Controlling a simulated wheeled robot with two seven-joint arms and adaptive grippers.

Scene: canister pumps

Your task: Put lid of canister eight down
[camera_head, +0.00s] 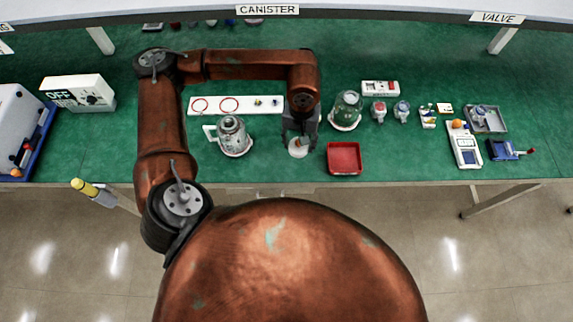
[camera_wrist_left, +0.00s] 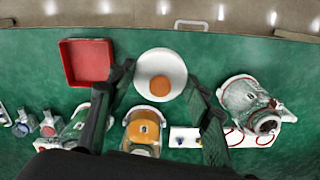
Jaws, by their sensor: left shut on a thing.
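My left gripper (camera_head: 299,138) points down over the bench between the two canisters and the red tray. It is shut on a round white lid (camera_head: 298,148). In the left wrist view the lid (camera_wrist_left: 160,76) shows an orange middle and sits between the two finger tips (camera_wrist_left: 162,82). I cannot tell how high the lid is above the green bench. An orange-topped canister (camera_wrist_left: 143,130) stands behind the lid; in the head view my arm hides it. I cannot read a number on any canister. My right gripper is not in view.
The red tray (camera_head: 344,158) lies just right of the lid. A grey-white handled canister (camera_head: 231,137) stands left and a green glass canister (camera_head: 346,108) stands right. A white board (camera_head: 215,104) lies behind. Small meters and parts fill the right. The front edge is close.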

